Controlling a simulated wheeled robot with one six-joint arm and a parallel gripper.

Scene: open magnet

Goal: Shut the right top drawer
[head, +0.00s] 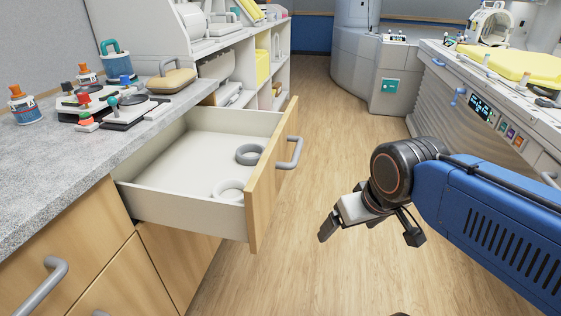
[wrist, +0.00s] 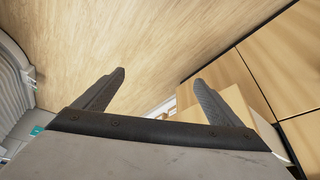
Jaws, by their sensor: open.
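The open drawer (head: 254,190) has a light wood front, pale inner walls and a grey bar handle (head: 291,153). In the head view it is pulled well out from under the grey counter, at left of centre. Two ring-shaped items, one dark grey (head: 249,154) and one white (head: 229,190), lie inside it. My gripper (head: 328,230) is to the right of the drawer front, apart from it, over the open floor. In the wrist view my gripper (wrist: 158,77) has its two dark fingers spread with nothing between them. Wood cabinet fronts (wrist: 275,65) show at right there.
The speckled counter (head: 60,185) holds several small coloured items and a tan-topped case (head: 172,80). Another grey handle (head: 42,283) juts out at lower left. Shelves (head: 262,60) stand behind the drawer. A machine with a yellow-padded bed (head: 500,58) is at right. The wood floor between is clear.

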